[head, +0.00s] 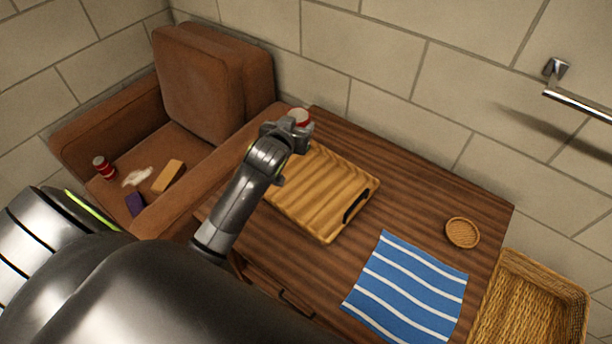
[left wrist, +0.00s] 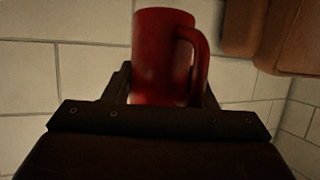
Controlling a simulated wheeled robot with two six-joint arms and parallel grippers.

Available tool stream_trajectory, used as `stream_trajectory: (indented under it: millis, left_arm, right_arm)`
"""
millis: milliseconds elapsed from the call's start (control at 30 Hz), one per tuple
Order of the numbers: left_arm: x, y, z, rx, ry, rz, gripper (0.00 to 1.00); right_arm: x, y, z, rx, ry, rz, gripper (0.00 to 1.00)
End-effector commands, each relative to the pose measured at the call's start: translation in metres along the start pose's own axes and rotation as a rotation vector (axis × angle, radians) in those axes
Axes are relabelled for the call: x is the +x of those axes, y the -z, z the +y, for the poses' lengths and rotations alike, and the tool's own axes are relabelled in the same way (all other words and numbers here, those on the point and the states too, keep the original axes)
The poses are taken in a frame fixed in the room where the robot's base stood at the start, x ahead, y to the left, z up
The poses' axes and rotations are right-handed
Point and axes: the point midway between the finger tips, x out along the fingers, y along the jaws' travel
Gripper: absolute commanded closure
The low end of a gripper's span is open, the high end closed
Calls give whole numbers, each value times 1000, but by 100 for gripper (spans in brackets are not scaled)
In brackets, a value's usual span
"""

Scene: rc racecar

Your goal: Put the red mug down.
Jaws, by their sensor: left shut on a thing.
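The red mug (left wrist: 162,55) is upright in the left wrist view, with its handle on the right. My left gripper (left wrist: 165,88) is shut on it, one finger on each side. In the head view my left gripper (head: 291,131) is over the far left part of the wooden table (head: 425,190). My right gripper is in neither view.
A ribbed wooden tray (head: 318,195) with a black handle lies just in front of the gripper. A blue striped cloth (head: 408,288), a round woven coaster (head: 462,232) and a wicker basket (head: 530,300) are to the right. A brown armchair (head: 205,75) holds a red can (head: 103,167) and a sponge (head: 168,176).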

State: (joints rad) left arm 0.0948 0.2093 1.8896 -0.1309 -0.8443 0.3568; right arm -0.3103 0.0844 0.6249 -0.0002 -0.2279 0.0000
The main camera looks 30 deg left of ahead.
Motion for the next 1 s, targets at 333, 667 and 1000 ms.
stream_trajectory:
  millis: [333, 667, 1000]
  left_arm:
    - [14, -49, -23, -7, 7, -2, 78]
    - [32, -90, -23, -6, 6, 1, 78]
    - [46, -122, -22, -4, 4, 3, 78]
  right_arm:
    - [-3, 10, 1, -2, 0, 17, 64]
    - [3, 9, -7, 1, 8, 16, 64]
    - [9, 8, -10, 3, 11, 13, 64]
